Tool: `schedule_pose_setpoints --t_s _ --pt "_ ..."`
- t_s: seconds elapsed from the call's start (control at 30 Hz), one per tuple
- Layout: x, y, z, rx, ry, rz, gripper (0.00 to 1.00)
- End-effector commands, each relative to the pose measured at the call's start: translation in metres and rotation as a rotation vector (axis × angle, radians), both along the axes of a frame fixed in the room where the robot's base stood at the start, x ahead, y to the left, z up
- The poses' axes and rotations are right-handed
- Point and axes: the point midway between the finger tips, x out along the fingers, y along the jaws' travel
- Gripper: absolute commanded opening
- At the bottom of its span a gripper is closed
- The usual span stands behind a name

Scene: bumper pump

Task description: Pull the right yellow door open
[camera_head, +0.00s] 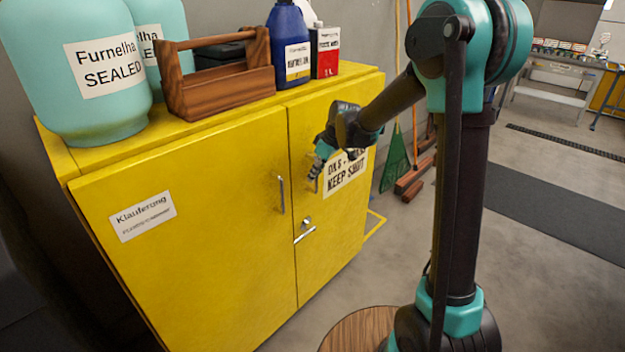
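A yellow cabinet has two doors, both shut. The right yellow door (327,225) carries a white label (346,174) reading "KEEP SHUT", partly covered by my gripper. A silver lever handle (304,235) with a lock above it sits low on the right door near the seam. The left door (200,255) has a vertical silver bar handle (281,195) near the seam. My gripper (314,180) is in front of the upper part of the right door, above and slightly right of the lever handle and apart from it. Its fingers are small here, and their opening is unclear.
A green broom (395,165) and wooden beams (414,176) are right of the cabinet. The grey floor in front is partly clear.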

Motion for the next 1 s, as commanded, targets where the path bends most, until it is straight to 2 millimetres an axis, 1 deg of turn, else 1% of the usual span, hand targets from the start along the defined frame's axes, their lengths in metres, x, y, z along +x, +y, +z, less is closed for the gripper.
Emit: schedule_pose_setpoints --t_s 0.03,0.1,0.23,0.57,0.6,0.7,0.77,1.0 --pt "0.001 0.003 -0.007 0.000 0.000 0.000 0.20" --pt "0.003 0.005 -0.014 0.000 0.000 0.000 0.20" --pt "0.004 0.008 -0.023 0.000 0.000 0.000 0.20" --pt "0.005 0.009 -0.026 0.000 0.000 -0.001 0.20" --pt "0.005 0.009 -0.026 0.000 0.000 -0.001 0.19" --pt "0.005 0.009 -0.026 0.000 0.000 -0.001 0.07" --pt "0.005 0.009 -0.026 0.000 0.000 -0.001 0.00" --pt "0.005 0.009 -0.026 0.000 0.000 -0.001 0.00"
